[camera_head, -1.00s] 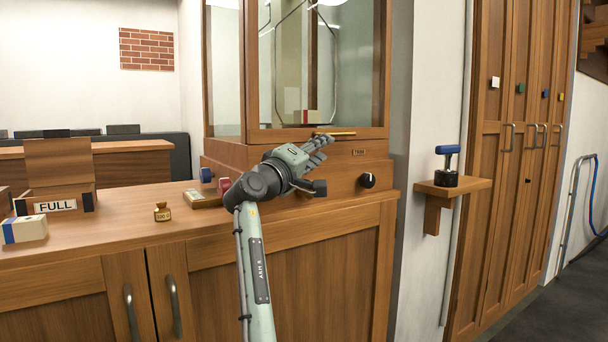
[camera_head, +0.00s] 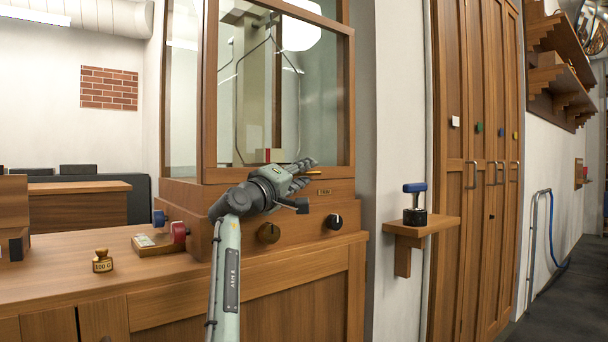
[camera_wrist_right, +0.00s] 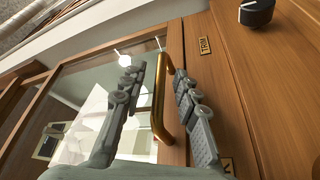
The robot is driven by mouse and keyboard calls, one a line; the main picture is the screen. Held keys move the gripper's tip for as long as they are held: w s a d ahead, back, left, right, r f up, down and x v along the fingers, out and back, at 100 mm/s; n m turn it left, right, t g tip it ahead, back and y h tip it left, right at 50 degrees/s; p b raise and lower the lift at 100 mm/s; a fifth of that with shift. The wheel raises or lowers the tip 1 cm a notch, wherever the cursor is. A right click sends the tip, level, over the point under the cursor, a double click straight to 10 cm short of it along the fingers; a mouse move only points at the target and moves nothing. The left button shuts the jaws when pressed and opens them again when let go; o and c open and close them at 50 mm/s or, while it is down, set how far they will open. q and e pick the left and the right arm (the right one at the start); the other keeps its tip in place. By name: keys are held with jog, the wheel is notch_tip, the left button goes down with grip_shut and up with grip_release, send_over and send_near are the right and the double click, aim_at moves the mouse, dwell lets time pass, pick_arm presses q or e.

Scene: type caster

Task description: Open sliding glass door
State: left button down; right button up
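The glass door (camera_head: 285,90), with a wooden frame, fronts a wood case on the counter; it appears closed. Its brass bar handle (camera_wrist_right: 159,100) shows clearly in the right wrist view, on the lower door rail. My right gripper (camera_head: 300,174) is at the door's lower edge. In the right wrist view my right gripper (camera_wrist_right: 158,72) is open, with one finger on each side of the handle. I cannot tell whether a finger touches it. My left gripper is out of view.
Below the door are a brass knob (camera_head: 268,232) and a black knob (camera_head: 334,221). A blue-handled stamp (camera_head: 414,203) sits on a wall shelf at right.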

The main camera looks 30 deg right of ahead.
jog(key=shift+c, duration=0.6)
grip_shut()
